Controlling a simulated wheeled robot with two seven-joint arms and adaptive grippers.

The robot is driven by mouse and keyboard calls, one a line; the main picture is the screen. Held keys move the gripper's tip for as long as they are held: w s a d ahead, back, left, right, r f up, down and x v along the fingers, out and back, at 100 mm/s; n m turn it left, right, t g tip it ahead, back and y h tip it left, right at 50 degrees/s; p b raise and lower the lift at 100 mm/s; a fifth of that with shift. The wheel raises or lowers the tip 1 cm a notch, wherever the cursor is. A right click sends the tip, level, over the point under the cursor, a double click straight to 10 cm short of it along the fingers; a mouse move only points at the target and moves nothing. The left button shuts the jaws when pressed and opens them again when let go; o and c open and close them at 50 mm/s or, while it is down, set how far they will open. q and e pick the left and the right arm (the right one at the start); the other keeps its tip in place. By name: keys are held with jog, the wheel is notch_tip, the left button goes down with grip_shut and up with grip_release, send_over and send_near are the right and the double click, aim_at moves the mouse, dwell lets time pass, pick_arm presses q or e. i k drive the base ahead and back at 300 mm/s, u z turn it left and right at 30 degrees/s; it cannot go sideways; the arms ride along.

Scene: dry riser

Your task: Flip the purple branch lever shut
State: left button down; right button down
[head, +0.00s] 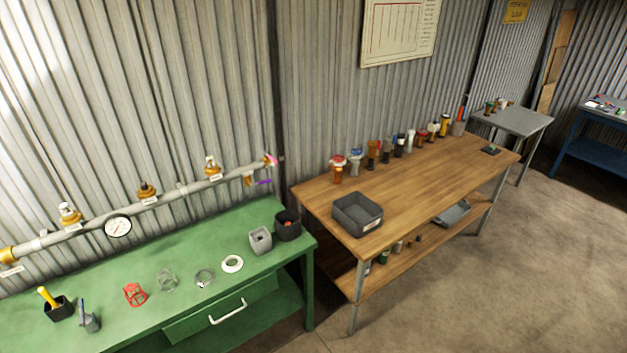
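The purple branch lever (264,182) is small in the head view, near the right end of the grey riser pipe (185,190) on the corrugated wall. It sits beside a brass branch fitting (249,179), above the back right of the green bench. It looks roughly level, tilting slightly; its exact angle to the branch is too small to tell. A pink-purple end piece (271,160) sits at the pipe's right end. Neither of my grippers is in view.
The green bench (120,270) below holds black bins (288,231), a grey holder (260,242), a white ring (232,264) and a red handwheel (135,294). A gauge (118,226) hangs on the pipe. A wooden table (420,185) with a grey tray stands right. Floor at right is clear.

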aim_at(262, 182)
jog(key=z, duration=0.35)
jog(key=i, duration=0.75)
jog(key=u, duration=0.6)
jog(key=i, duration=0.8)
jog(key=u, duration=0.8)
